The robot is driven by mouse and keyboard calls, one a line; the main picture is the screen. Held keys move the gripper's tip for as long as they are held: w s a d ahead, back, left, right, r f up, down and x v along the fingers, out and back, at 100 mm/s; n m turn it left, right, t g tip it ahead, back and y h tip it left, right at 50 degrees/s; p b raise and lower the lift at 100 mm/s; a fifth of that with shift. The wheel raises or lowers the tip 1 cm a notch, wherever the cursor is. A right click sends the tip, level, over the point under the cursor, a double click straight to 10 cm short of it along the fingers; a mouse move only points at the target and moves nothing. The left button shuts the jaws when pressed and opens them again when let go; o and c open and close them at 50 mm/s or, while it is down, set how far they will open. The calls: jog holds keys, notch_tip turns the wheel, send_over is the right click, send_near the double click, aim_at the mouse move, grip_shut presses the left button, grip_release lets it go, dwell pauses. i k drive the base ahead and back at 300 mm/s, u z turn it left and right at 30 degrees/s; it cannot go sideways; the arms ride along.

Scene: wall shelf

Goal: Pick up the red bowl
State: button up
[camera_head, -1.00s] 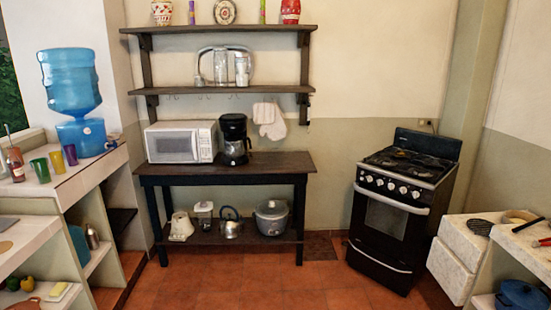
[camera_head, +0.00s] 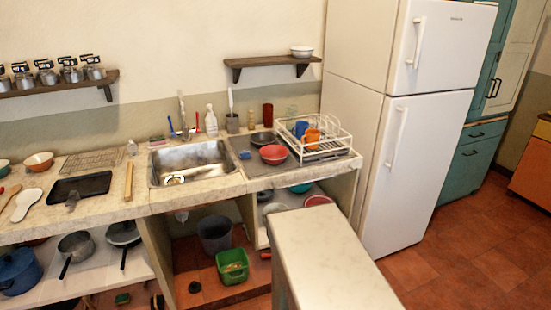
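A red bowl (camera_head: 273,154) sits on the counter to the right of the sink, just left of the white dish rack. Its open top faces up and it looks empty. Another reddish bowl (camera_head: 318,200) is partly visible on the shelf below the counter, under the rack. My gripper is not in view.
The dish rack (camera_head: 335,152) holds an orange mug (camera_head: 311,138) and a blue cup (camera_head: 301,129). The sink (camera_head: 190,163) is left of the bowl. A pale counter block (camera_head: 330,260) juts into the foreground. A white fridge (camera_head: 410,120) stands right; red floor beside it is clear.

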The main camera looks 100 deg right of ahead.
aim_at(274, 154)
jog(key=u, duration=0.8)
jog(key=k, duration=0.15)
jog(key=z, duration=2.85)
jog(key=k, duration=0.15)
jog(key=z, duration=2.3)
jog(key=k, duration=0.3)
jog(key=z, duration=0.65)
